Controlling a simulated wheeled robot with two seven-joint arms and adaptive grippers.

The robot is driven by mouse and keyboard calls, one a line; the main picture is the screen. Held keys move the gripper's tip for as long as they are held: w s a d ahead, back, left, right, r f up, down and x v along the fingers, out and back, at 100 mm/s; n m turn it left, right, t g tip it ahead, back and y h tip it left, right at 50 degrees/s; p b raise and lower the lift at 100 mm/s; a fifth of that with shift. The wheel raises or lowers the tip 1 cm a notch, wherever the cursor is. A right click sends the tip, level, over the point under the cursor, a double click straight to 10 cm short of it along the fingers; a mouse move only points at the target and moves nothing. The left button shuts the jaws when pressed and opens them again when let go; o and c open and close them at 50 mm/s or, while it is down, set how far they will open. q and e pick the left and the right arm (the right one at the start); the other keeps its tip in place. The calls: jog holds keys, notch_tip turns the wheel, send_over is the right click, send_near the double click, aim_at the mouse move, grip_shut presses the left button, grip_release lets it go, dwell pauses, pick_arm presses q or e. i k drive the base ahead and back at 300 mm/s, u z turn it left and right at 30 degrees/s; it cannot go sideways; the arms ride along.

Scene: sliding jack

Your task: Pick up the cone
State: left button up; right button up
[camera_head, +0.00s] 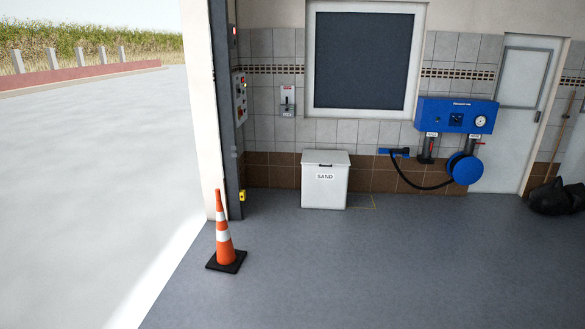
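An orange traffic cone (224,245) with two white bands stands upright on its square black base on the grey floor, left of the picture's middle. It stands near the edge of the bay opening, in front of the door pillar. Nothing touches it. Neither of my grippers nor my arms shows in this view.
A white sand bin (325,185) stands against the tiled wall behind and right of the cone. A blue wall unit (456,115) with a hose hangs further right, and a black bag (556,198) lies at the far right. The pillar (226,120) rises behind the cone. The floor in front is clear.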

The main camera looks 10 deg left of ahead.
aim_at(225, 258)
jog(key=u, duration=0.2)
jog(key=i, duration=2)
jog(key=u, duration=0.75)
jog(key=i, duration=2.2)
jog(key=u, duration=0.4)
